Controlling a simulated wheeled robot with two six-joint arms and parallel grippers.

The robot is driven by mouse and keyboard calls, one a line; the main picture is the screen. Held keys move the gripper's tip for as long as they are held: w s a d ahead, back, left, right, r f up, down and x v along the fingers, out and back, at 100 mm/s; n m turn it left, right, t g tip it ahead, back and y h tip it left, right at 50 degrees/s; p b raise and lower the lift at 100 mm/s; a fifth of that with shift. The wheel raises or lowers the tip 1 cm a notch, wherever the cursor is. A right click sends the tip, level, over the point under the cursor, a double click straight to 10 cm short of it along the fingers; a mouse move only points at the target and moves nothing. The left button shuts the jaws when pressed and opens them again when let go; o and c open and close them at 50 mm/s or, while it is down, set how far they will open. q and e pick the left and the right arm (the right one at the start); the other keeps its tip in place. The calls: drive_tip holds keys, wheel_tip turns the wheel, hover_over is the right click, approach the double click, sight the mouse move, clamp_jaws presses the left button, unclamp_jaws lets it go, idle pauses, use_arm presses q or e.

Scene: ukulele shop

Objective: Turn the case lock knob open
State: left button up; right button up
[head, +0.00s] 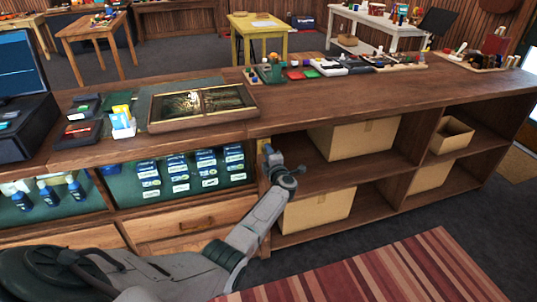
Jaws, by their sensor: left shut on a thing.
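The glass-fronted case (144,181) is built into the counter's front at left, with blue packets (206,170) and blue bottles (75,188) behind its panes. My left arm comes in from the lower left. My left gripper (267,150) is small in the view, at the upright by the case's right end, just under the countertop. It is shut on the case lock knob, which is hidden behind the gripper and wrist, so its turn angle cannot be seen. My right gripper is not in view.
A framed glass-topped box (203,106) lies on the wooden counter (330,99) above the case. Open shelves with cardboard boxes (352,137) are to the right of my wrist. Drawers (181,222) are below the case. A striped rug (385,272) lies on the floor in front.

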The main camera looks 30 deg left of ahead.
use_arm(q)
drive_tip(key=o, duration=0.9)
drive_tip(key=shift+o, duration=0.2)
drive_tip(key=shift+d, duration=0.1)
drive_tip(key=v, duration=1)
drive_tip(key=shift+s+d, duration=0.2)
drive_tip(key=shift+s, duration=0.1)
drive_tip(key=shift+f, duration=0.15)
